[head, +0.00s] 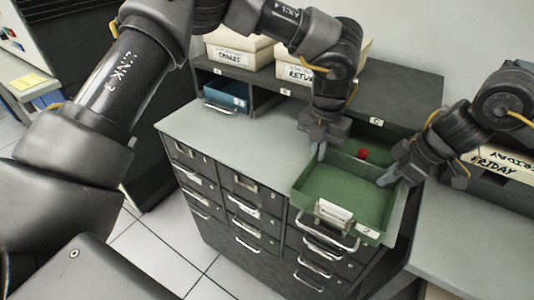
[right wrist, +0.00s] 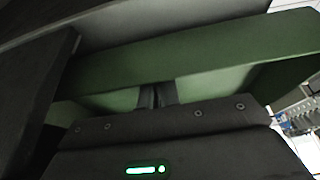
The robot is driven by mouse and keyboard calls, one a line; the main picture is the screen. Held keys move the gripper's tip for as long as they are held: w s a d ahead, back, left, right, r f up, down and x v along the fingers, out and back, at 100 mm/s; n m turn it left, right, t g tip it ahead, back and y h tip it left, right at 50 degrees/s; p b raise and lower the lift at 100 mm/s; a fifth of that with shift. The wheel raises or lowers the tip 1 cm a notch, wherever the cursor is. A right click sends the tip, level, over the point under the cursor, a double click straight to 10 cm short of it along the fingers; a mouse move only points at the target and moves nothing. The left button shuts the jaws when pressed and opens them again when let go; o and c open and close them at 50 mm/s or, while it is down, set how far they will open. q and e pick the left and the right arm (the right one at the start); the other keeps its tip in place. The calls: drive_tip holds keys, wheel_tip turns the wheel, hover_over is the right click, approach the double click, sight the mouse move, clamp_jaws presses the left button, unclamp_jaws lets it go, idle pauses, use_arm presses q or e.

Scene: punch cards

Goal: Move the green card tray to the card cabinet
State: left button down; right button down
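The green card tray (head: 340,186) is an open, shallow box with a white label and handle on its front. It is over the front right part of the grey cabinet top (head: 215,126); I cannot tell whether it rests there. My left gripper (head: 320,149) is at its left rear side wall, fingertips on the rim. My right gripper (head: 388,179) is at its right side wall. In the right wrist view its fingers (right wrist: 155,95) are close together against the green wall (right wrist: 200,60), seemingly pinching it. The left grip is too small to judge.
A shelf row stands behind, with a blue tray (head: 225,95) in one slot. Green material and a red object (head: 363,154) show behind the card tray. Cardboard boxes (head: 240,45) sit on top. A FRIDAY box (head: 500,160) stands at right. The cabinet top left of the tray is clear.

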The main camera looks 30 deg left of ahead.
use_arm(q)
drive_tip(key=shift+s+f+b, duration=0.1)
drive_tip(key=shift+f+b, duration=0.45)
drive_tip(key=shift+f, duration=0.1)
use_arm(e)
drive_tip(key=shift+s+f, duration=0.1)
drive_tip(key=shift+f, duration=0.6)
use_arm(q)
drive_tip(key=c, duration=2.1)
unclamp_jaws()
drive_tip(key=shift+s, duration=0.1)
use_arm(e)
drive_tip(key=c, duration=2)
unclamp_jaws()
drive_tip(key=shift+c, duration=0.2)
use_arm(q)
drive_tip(key=o, duration=0.5)
drive_tip(key=shift+c, duration=0.2)
use_arm(e)
drive_tip(key=o, duration=0.4)
drive_tip(key=shift+s, duration=0.1)
use_arm(q)
drive_tip(key=shift+r, duration=0.55)
wheel_tip(320, 180, up, 7)
drive_tip(key=shift+f, duration=0.1)
use_arm(e)
drive_tip(key=v, duration=1.2)
